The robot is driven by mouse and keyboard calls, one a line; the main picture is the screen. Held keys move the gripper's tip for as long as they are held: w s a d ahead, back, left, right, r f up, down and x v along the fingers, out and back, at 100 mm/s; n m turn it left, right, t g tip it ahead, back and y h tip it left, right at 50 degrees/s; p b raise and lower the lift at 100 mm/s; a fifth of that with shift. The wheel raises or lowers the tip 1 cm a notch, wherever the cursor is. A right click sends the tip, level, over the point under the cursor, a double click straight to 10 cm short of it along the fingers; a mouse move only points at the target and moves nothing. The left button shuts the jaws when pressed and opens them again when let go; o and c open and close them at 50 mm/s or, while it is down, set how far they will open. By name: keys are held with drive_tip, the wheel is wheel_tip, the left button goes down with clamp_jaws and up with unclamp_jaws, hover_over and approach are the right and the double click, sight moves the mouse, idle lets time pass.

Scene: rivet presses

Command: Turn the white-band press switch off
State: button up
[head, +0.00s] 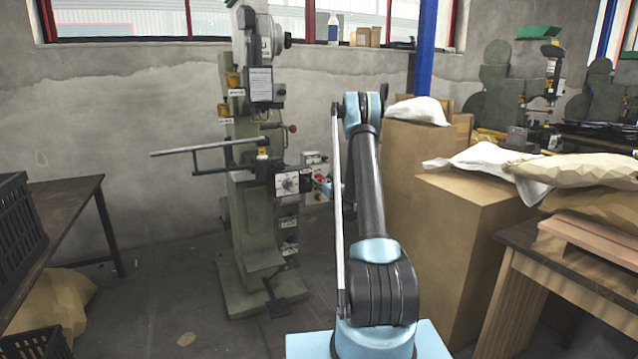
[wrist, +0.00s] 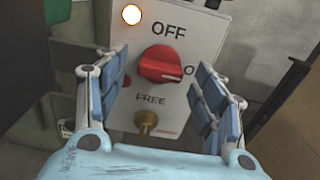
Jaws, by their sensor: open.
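A grey switch panel (wrist: 196,22) fills the middle of the wrist view. It carries a red rotary knob (wrist: 162,64) whose grip lies roughly crosswise, with "OFF" printed above and "FREE" below. A lit lamp (wrist: 131,14) glows at its upper left, and a brass part (wrist: 146,122) sits below the knob. My gripper (wrist: 158,84) is open, with its blue-padded fingers to the left and right of the knob and nothing between them gripped. In the head view the panel (head: 313,160) is beside the green press (head: 241,190); my arm partly hides it. I cannot make out a white band.
A dark table with black crates (head: 20,225) stands at the left. Tall cardboard boxes (head: 455,235) with sacks are right of my arm. A wooden table (head: 560,262) is at the far right. Another press (head: 548,85) stands at the back right. Floor left of the press is mostly clear.

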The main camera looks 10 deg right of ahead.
drive_tip(key=shift+x, duration=0.85)
drive_tip(key=c, duration=1.1)
drive_tip(key=shift+o, duration=0.2)
